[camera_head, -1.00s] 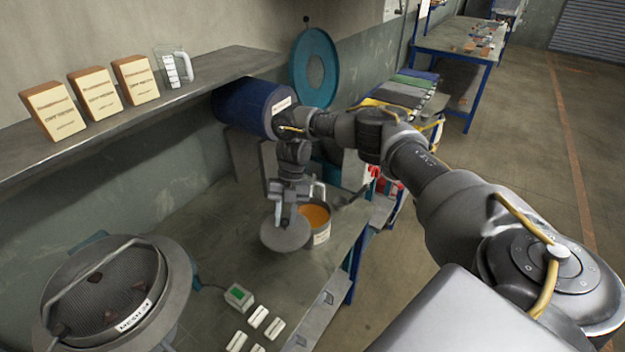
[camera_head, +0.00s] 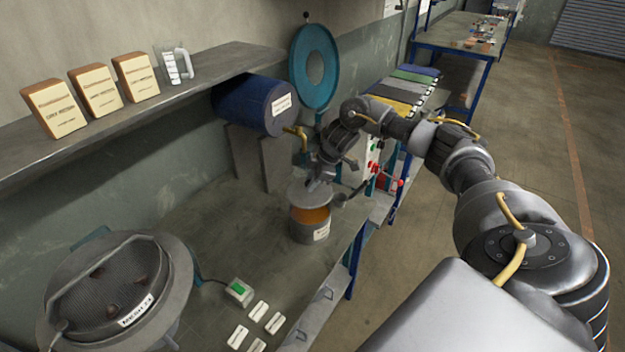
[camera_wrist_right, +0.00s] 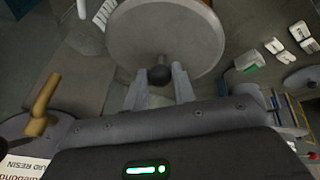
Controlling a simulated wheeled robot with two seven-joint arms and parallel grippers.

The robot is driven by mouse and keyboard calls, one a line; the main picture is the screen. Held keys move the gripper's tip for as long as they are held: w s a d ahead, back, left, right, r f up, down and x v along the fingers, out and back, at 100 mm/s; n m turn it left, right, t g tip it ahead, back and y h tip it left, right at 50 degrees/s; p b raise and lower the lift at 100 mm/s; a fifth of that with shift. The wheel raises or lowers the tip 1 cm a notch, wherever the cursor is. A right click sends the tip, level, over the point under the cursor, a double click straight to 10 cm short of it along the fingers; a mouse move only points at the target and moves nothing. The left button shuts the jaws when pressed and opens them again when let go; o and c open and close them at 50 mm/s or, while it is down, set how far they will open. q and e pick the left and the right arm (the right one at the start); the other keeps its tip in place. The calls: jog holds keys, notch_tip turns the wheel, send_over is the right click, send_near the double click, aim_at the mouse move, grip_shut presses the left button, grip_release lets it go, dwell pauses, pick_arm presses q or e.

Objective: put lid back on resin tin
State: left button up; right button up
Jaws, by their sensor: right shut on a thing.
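The resin tin (camera_head: 308,232) stands upright on the bench near its right edge in the head view. Orange resin (camera_head: 312,214) shows in its open mouth. My right gripper (camera_head: 318,184) is shut on the knob (camera_wrist_right: 160,75) of the round grey lid (camera_head: 303,194). The lid is above the far part of the tin's mouth, leaving the near part uncovered. In the wrist view the lid (camera_wrist_right: 170,38) fills the top middle, with the knob between my two fingertips. Whether the lid touches the rim cannot be told. My left gripper is not in view.
A blue drum (camera_head: 255,106) lies on its side behind the tin. A mesh sieve (camera_head: 110,290) stands at the lower left. A small green-screened device (camera_head: 239,290) and several white pieces (camera_head: 257,310) lie in front. A ladle-like handle (camera_head: 352,192) is right of the tin.

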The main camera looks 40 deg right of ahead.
aim_at(315, 191)
jog(key=shift+f, duration=0.15)
notch_tip(315, 191, down, 4)
jog(key=b, duration=0.4)
jog(key=shift+f+b, duration=0.7)
jog(key=shift+f, duration=0.3)
jog(key=shift+s+r+p, duration=0.1)
jog(key=shift+r+p, duration=0.1)
jog(key=shift+p, duration=0.55)
dwell(0.3)
jog(key=shift+f, duration=0.25)
dwell(0.9)
jog(key=shift+p, duration=0.5)
dwell(0.5)
